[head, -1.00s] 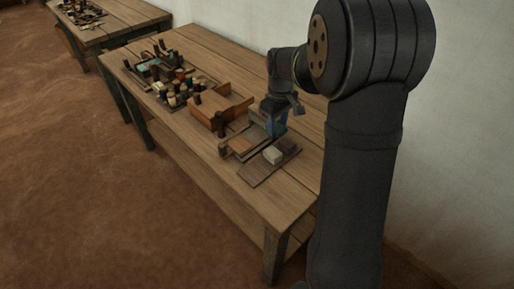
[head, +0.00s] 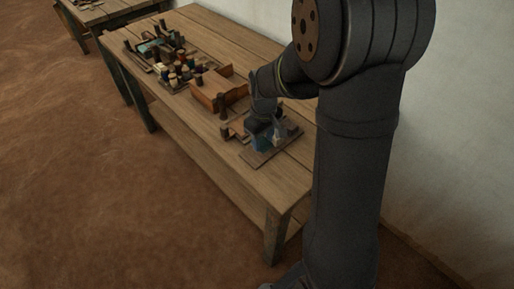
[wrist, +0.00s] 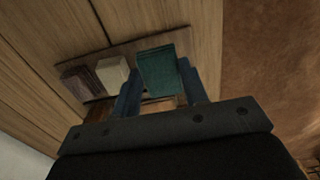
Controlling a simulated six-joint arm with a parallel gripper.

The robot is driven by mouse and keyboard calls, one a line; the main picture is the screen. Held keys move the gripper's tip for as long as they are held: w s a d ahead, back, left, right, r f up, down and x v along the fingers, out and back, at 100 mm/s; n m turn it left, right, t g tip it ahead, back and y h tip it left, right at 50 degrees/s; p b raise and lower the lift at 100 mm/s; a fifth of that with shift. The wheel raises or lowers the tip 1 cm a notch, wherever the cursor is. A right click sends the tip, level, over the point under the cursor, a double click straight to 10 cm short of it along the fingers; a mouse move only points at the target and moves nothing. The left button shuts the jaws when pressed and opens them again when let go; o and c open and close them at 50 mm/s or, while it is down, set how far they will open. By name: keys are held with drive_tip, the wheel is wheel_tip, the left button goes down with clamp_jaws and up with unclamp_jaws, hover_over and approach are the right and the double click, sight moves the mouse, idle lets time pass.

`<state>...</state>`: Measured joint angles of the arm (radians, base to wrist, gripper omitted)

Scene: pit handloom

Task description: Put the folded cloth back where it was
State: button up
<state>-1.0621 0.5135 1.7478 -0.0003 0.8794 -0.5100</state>
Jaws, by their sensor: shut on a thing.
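The folded cloth (wrist: 158,68) is a teal block in the wrist view, between the two blue fingers of my gripper (wrist: 160,90). My gripper is shut on it. The cloth is over one end of a dark board (wrist: 118,50), in line with a white block (wrist: 112,75) and a dark brown block (wrist: 82,82). I cannot tell whether the cloth touches the board. In the head view my gripper (head: 262,142) is low over the board (head: 257,159) near the table's front end, and the cloth is hard to tell from the blue fingers.
On the wooden table (head: 235,168), an open wooden box (head: 208,100) stands close behind my gripper. Farther back are several coloured spools (head: 182,74) and a tray of small items (head: 150,50). Bare tabletop lies at the front end.

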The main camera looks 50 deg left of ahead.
sight(257, 155)
drive_tip(key=shift+s+a+f, duration=0.45)
drive_tip(key=shift+a+f, duration=0.1)
drive_tip(key=shift+a, duration=0.25)
drive_tip(key=shift+f, duration=2.05)
drive_tip(key=shift+f, duration=0.15)
drive_tip(key=o, duration=1)
drive_tip(key=shift+o, duration=0.2)
wheel_tip(257, 155, up, 12)
drive_tip(key=shift+r, duration=0.2)
